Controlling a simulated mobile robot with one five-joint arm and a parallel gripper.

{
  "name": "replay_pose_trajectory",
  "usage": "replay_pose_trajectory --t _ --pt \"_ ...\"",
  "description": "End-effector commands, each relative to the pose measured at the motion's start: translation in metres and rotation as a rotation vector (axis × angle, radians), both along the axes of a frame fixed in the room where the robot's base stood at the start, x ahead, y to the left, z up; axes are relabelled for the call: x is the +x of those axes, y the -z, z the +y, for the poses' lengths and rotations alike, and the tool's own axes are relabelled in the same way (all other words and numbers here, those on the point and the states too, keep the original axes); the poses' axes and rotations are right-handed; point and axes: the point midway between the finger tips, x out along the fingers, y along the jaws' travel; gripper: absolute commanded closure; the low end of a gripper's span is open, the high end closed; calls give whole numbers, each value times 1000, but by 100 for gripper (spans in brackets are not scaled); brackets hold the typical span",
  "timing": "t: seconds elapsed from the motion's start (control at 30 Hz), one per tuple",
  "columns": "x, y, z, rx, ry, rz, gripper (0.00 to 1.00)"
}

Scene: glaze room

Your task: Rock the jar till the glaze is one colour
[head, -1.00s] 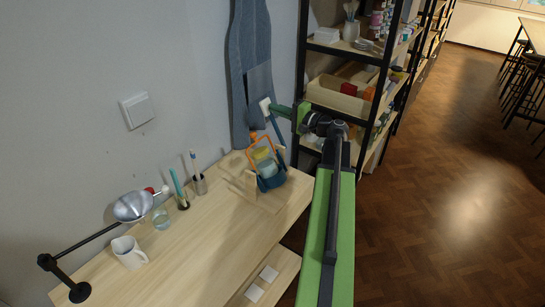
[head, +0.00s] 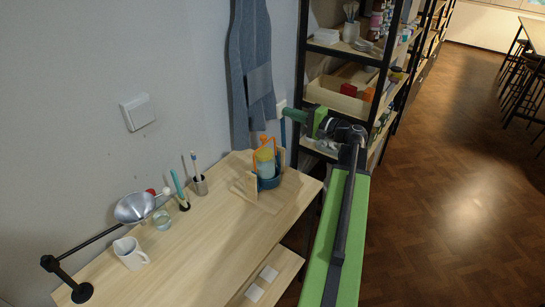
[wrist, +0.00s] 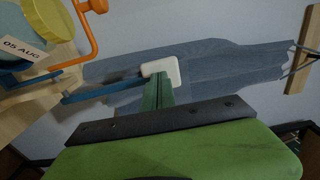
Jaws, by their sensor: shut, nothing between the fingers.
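The jar (head: 266,168) with a yellow lid sits in a rocking cradle (head: 270,184) with a blue base, on a wooden board at the far end of the desk. It looks close to upright. An orange clamp (head: 264,139) rises over it. The wrist view shows part of the jar (wrist: 14,52), labelled "05 AUG". A blue lever (head: 283,131) stands nearly upright beside the jar. The glaze's colouring is too small to judge.
A denim apron (head: 250,75) hangs on the wall behind. Black-framed shelves (head: 300,60) stand close to my arm. The front middle of the desk is clear.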

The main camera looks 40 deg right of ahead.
Motion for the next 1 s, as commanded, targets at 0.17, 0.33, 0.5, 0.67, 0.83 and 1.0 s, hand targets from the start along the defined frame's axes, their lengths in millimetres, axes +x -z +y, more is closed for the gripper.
replay_pose_trajectory --t 0.17,0.33,0.5,0.67,0.83,1.0 --pt "-17 -2 -4 0 1 0 100" --pt "-17 -1 -4 0 0 0 100" --pt "-10 -1 -3 0 -1 0 100" --pt "7 -1 1 0 -2 0 100" --pt "22 0 5 0 0 0 100" --pt "22 -1 5 0 1 0 100"
